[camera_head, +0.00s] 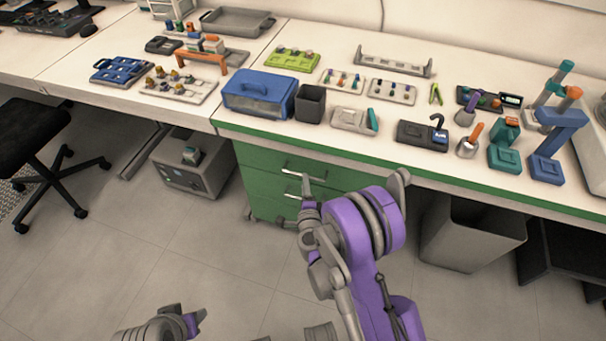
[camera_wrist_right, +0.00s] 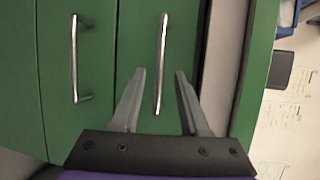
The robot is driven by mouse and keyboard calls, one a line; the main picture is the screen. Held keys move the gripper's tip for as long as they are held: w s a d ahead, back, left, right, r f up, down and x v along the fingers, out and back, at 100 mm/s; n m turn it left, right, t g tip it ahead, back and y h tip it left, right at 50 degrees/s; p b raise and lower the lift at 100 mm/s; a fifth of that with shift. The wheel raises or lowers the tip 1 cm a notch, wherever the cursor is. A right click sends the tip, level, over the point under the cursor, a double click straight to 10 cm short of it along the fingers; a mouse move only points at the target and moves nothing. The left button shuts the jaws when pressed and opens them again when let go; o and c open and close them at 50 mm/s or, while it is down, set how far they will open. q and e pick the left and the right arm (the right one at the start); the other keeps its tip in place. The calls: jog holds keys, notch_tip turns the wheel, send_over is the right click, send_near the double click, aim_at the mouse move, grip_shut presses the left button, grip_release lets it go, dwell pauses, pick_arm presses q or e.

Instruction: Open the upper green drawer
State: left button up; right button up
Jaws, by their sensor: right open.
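The upper green drawer (camera_head: 268,157) is under the bench top and looks shut. Its silver bar handle (camera_head: 296,171) is partly behind my right gripper (camera_head: 305,182) in the head view. In the right wrist view the picture is turned, and the upper handle (camera_wrist_right: 162,58) shows between the two fingertips of my open right gripper (camera_wrist_right: 160,73). I cannot tell whether the fingers reach around the bar or stop short of it. My left gripper (camera_head: 195,320) is low at the bottom left, away from the drawers, and its jaws do not show clearly.
A lower green drawer with its own handle (camera_wrist_right: 76,58) sits below. A grey bin (camera_head: 470,235) stands right of the drawers and a grey box unit (camera_head: 192,165) left. The bench top (camera_head: 330,140) overhangs, with several tools on it. Floor in front is clear.

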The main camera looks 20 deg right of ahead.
jog(key=shift+x, duration=2.4)
grip_shut()
